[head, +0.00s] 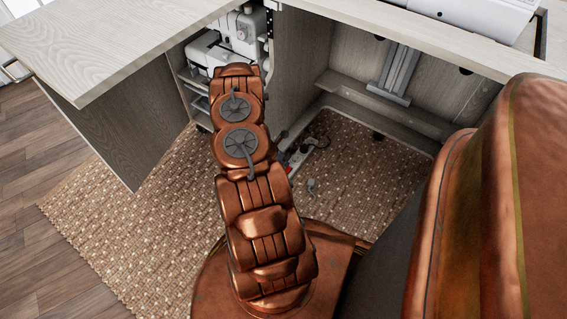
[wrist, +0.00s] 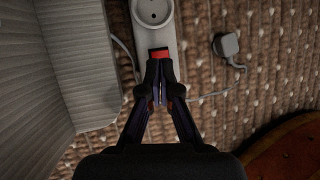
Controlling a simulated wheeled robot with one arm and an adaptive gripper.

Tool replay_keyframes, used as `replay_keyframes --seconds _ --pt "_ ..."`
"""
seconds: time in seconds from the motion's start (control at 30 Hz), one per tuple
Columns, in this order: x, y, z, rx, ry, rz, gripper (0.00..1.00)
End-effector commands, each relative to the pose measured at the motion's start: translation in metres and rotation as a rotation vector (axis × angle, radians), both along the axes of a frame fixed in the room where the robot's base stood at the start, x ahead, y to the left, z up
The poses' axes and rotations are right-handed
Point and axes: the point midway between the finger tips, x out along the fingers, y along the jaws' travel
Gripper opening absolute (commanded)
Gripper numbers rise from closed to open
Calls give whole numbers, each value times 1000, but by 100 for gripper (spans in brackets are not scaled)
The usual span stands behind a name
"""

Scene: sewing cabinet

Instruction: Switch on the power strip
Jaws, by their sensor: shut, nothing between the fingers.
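The power strip (wrist: 168,38) is pale grey and lies on the woven rug in the wrist view, with a round socket at the top. Its red switch (wrist: 159,54) sits just beyond my fingertips. My gripper (wrist: 159,68) is shut and empty, its tips at the near edge of the switch. I cannot tell whether they touch it. In the head view the power strip (head: 300,156) lies on the floor under the cabinet, partly hidden behind my arm, and my gripper is hidden there. Whether the switch is lit or pressed is not clear.
A grey plug (wrist: 227,45) with a cord lies on the rug right of the strip. A pale panel (wrist: 85,65) stands close on the left. In the head view, the cabinet top (head: 120,40) overhangs, and a sewing machine (head: 243,30) sits on the left shelves.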

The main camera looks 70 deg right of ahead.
Motion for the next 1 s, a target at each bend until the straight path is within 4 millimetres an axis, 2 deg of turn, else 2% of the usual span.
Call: replay_keyframes --seconds 1.0 --pt "-7 -7 -18 1 0 0 0"
